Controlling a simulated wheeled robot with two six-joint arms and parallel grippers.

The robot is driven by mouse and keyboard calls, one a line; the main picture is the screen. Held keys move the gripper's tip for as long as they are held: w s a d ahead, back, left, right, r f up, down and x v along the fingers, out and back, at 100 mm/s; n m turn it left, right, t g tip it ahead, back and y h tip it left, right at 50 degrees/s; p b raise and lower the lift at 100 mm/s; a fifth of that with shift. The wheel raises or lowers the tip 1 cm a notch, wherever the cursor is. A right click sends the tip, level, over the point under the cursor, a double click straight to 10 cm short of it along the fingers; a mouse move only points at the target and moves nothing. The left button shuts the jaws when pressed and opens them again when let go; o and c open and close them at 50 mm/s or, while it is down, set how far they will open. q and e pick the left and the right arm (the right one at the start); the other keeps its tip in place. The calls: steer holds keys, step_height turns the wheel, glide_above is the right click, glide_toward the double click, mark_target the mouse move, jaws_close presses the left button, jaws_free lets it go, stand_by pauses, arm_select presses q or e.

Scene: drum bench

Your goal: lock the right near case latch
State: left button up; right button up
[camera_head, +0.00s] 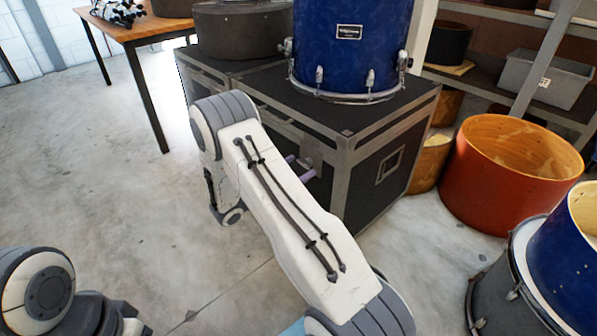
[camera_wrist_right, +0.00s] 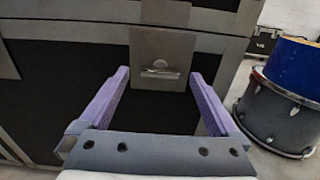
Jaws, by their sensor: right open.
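The black road case (camera_head: 386,172) with grey metal edging stands on the floor in the head view. In the right wrist view the case latch (camera_wrist_right: 161,71) is a grey plate with a small metal catch on the case front, just ahead of my fingers. My right gripper (camera_wrist_right: 160,88) is open, with its two purple fingers on either side below the latch and nothing between them. In the head view its purple fingers (camera_head: 300,167) show beside the case front, mostly hidden by my right arm. The near latches are largely hidden there. My left gripper is not in view.
An orange drum shell (camera_head: 480,180) and a blue drum (camera_head: 572,262) stand to the right. A wooden table (camera_head: 150,28) is at the back left.

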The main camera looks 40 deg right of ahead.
steer(key=shift+d, duration=0.45)
